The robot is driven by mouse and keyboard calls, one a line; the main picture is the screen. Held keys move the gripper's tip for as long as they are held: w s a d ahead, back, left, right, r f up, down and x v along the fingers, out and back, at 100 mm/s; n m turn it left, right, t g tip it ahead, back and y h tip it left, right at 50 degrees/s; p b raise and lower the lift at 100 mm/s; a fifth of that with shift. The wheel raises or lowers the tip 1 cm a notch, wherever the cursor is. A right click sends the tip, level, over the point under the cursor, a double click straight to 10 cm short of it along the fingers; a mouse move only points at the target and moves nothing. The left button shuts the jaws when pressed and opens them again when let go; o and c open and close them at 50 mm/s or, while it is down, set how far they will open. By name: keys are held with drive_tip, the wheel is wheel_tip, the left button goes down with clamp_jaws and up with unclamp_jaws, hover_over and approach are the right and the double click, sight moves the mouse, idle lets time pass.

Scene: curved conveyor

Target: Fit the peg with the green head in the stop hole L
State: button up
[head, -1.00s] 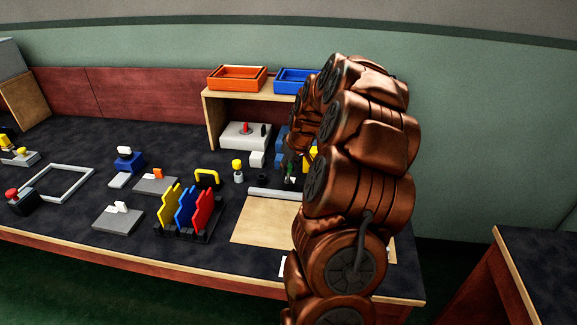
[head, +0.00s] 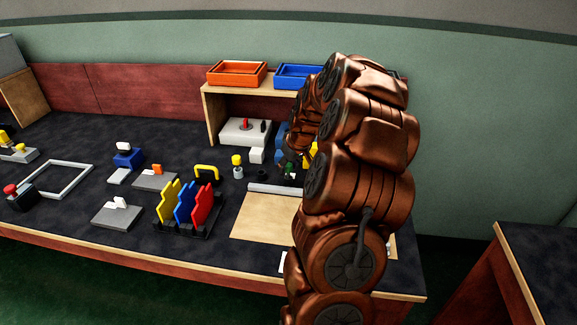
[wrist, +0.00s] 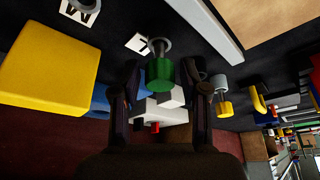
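The peg with the green head (wrist: 160,73) shows in the wrist view, its grey shaft reaching into a grey ring (wrist: 166,43) beside the white label L (wrist: 139,43). The shaft looks lined up with the ring; how deep it sits I cannot tell. My gripper (wrist: 163,92) has one dark finger on each side of the green head, with gaps visible on both sides, so it looks open around it. In the head view the green head (head: 289,169) is a small patch below my wrist, and my arm hides much of that area.
A peg with a yellow head (wrist: 223,103) stands close to my right finger in the wrist view. A big yellow block (wrist: 50,75) is at the left, near a label M (wrist: 83,8). A grey bar (head: 270,188) and wooden board (head: 262,218) lie in front.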

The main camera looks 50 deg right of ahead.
drive_tip(key=shift+o, duration=0.7)
drive_tip(key=shift+r, duration=0.1)
drive_tip(key=v, duration=1.2)
drive_tip(key=shift+w, duration=0.1)
